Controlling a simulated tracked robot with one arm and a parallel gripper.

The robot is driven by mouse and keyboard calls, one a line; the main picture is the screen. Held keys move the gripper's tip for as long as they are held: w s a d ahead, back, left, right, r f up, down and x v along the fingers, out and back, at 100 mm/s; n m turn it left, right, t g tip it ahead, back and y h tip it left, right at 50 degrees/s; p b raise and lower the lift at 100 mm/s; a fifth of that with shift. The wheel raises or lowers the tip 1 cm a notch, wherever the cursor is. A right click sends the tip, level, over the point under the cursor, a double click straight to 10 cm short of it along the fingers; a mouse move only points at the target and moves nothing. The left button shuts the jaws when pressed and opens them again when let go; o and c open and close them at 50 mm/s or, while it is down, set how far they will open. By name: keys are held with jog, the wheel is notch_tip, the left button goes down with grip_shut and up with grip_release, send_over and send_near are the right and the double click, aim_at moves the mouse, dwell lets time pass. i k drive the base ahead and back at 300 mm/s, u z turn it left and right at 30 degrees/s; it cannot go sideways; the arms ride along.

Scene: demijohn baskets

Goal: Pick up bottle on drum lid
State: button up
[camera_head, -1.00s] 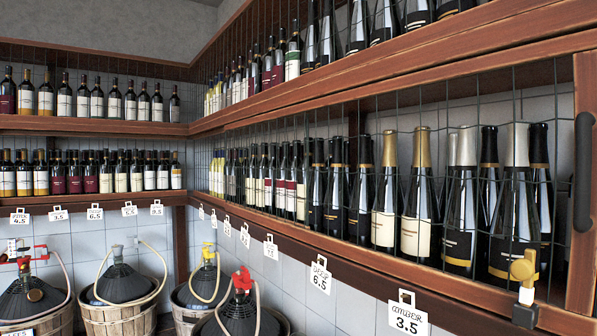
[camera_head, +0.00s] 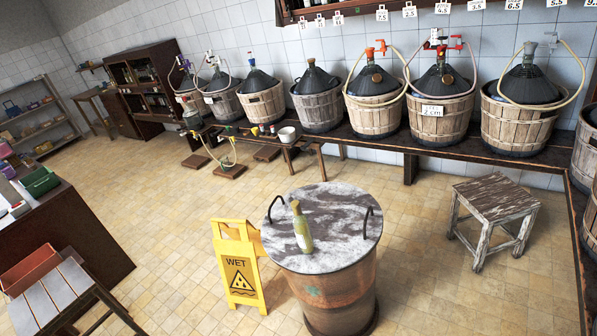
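A yellowish-green bottle (camera_head: 302,228) is on the grey, worn lid (camera_head: 338,206) of a rusty drum (camera_head: 330,292). The lid has two dark loop handles, one at its left and one at its right; the bottle is close to the left one. The drum stands on the tiled floor in the lower middle of the view. My gripper does not show in this view, so its state and its distance from the bottle cannot be seen.
A yellow wet-floor sign (camera_head: 239,266) stands against the drum's left side. A worn stool (camera_head: 494,215) is to the right. Demijohn baskets (camera_head: 377,106) line a low bench behind. A counter (camera_head: 62,235) and slatted stool (camera_head: 62,298) are at left. Open floor lies between.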

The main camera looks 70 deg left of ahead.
aim_at(300, 222)
jog(key=z, duration=0.2)
jog(key=i, duration=1.65)
jog(key=u, duration=1.55)
